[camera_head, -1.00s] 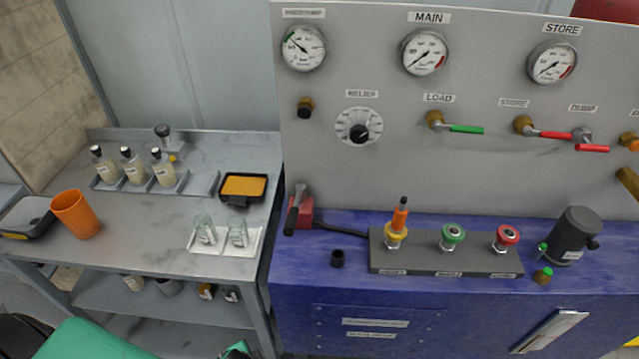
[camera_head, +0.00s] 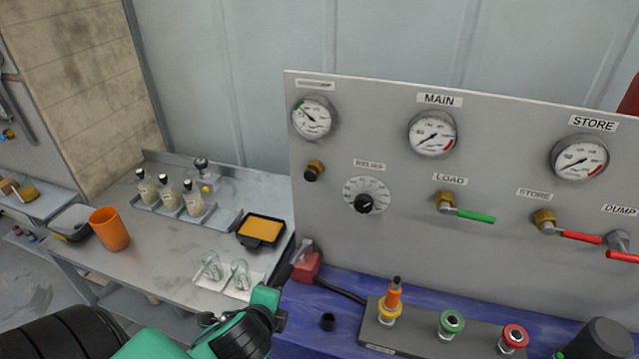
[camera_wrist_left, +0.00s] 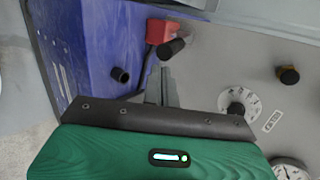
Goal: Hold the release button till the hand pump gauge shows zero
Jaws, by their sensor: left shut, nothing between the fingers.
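The upper left gauge (camera_head: 313,118), its label too blurred to read, has its needle pointing up-left near a green band. Below it a black-capped brass button (camera_head: 314,170) sticks out of the panel; it also shows in the wrist view (camera_wrist_left: 288,75). A red hand pump (camera_head: 306,264) with a dark handle stands on the blue bench at the panel's foot; it also shows in the wrist view (camera_wrist_left: 160,31). My left gripper (camera_wrist_left: 162,88) is shut and empty, in front of the panel, below and apart from the button. My right gripper is not in view.
A dial (camera_head: 367,195) sits right of the button. The MAIN gauge (camera_head: 432,133), STORE gauge (camera_head: 579,158) and green LOAD lever (camera_head: 475,215) are further right. A coupling block (camera_head: 415,338) stands on the bench. A side table (camera_head: 150,250) holds bottles, glassware and an orange cup.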

